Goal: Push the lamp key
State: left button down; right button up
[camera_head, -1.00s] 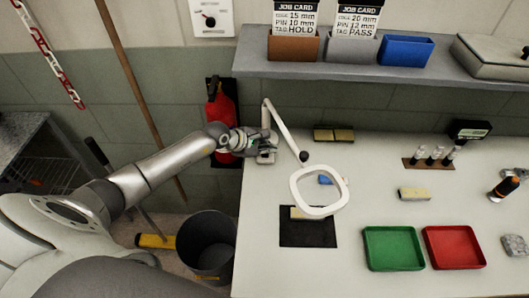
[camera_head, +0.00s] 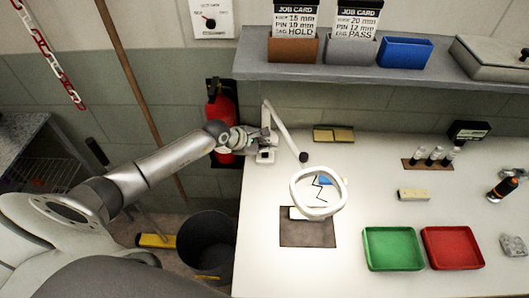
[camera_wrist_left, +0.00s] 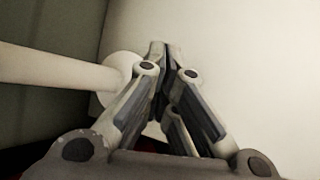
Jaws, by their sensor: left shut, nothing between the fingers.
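The lamp is a white ring magnifier (camera_head: 317,215) on a jointed white arm (camera_head: 279,125), with its base (camera_head: 265,157) at the table's back left corner. My left gripper (camera_head: 262,141) is at the lamp base, shut and empty. In the left wrist view my closed fingertips (camera_wrist_left: 160,48) point at the pale tabletop, beside the lamp's white post (camera_wrist_left: 55,70). The key itself cannot be made out; my fingers may hide it. My right gripper is out of view.
A mat (camera_head: 308,238) lies under the ring. Green (camera_head: 392,266) and red (camera_head: 453,265) trays are at the front right. A shelf (camera_head: 350,72) runs above the back. A fire extinguisher (camera_head: 223,110) hangs behind my left arm, and a dark bin (camera_head: 206,240) stands left of the table.

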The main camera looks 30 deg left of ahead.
aim_at(267, 155)
pick_arm(q)
notch_tip(267, 155, up, 6)
jog(key=p, duration=0.4)
dwell(0.6)
